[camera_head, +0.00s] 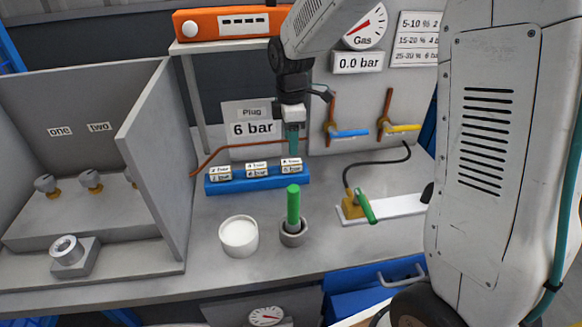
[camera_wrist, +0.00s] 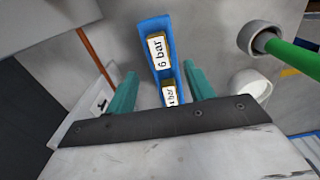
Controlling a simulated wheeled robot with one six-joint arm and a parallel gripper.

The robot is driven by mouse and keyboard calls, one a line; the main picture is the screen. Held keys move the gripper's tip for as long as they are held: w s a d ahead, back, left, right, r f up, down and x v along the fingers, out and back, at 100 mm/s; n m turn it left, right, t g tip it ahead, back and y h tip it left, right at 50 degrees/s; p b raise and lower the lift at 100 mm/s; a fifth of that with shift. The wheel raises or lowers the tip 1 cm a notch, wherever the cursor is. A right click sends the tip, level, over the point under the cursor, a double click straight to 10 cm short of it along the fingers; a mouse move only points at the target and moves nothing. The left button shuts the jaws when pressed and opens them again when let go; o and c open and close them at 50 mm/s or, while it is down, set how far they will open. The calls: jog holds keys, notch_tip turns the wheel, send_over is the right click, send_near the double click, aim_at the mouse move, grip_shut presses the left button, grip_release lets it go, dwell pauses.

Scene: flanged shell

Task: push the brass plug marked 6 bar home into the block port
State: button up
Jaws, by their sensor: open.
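A blue rack (camera_head: 258,180) on the bench holds a row of three brass plugs with white labels. The plug marked 6 bar (camera_wrist: 158,50) sits at the rack's upper end in the wrist view, which matches the right-end plug (camera_head: 291,165) in the head view. A second plug (camera_wrist: 170,93) is partly hidden by my gripper's body. My gripper (camera_wrist: 160,72) is open and empty, its teal fingers on either side of the rack's line; in the head view it (camera_head: 292,150) hangs above the rack's right end. A grey block with a round port (camera_head: 68,250) stands at left.
A cup (camera_head: 292,238) with a green stick and a white pot (camera_head: 238,235) stand before the rack. A grey partition (camera_head: 160,165) separates the rack from the block. A white plate (camera_head: 395,208) with a green-handled valve lies at right. A wall sign (camera_head: 252,129) reads 6 bar.

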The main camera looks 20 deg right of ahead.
aim_at(291, 162)
jog(key=shift+w+f, duration=0.15)
jog(key=shift+f, duration=0.35)
notch_tip(291, 162, down, 7)
jog(key=shift+f, duration=0.1)
jog(key=shift+c, duration=0.3)
jog(key=c, duration=1.1)
